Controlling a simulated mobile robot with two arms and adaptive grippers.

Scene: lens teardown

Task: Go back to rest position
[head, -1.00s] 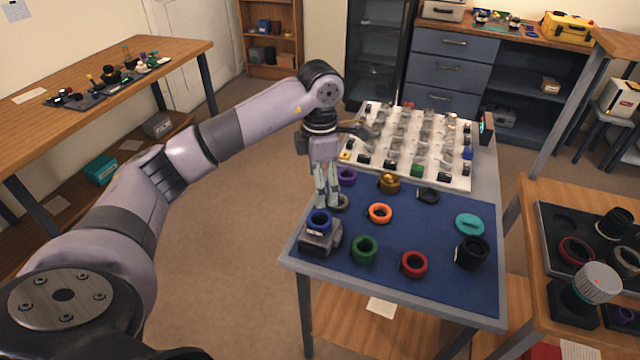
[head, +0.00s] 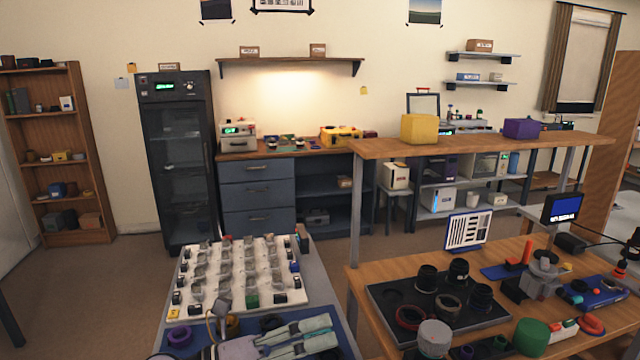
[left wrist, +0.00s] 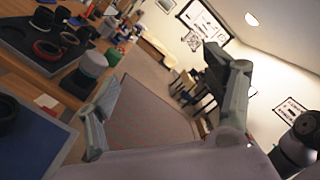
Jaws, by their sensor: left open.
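My left gripper (head: 330,333) is at the bottom of the head view, its fingers pointing right over the blue mat of the small work table. In the left wrist view its two fingers (left wrist: 162,70) are spread wide with nothing between them. The jaws are open and empty. Most of the left arm is below the head view's edge. My right gripper is in neither view.
A white board (head: 215,283) with rows of small parts lies beyond the gripper. A purple ring (head: 180,336) is on the blue mat. On the right, a wooden table carries a dark tray (head: 385,300) with lens parts. Open floor shows at left.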

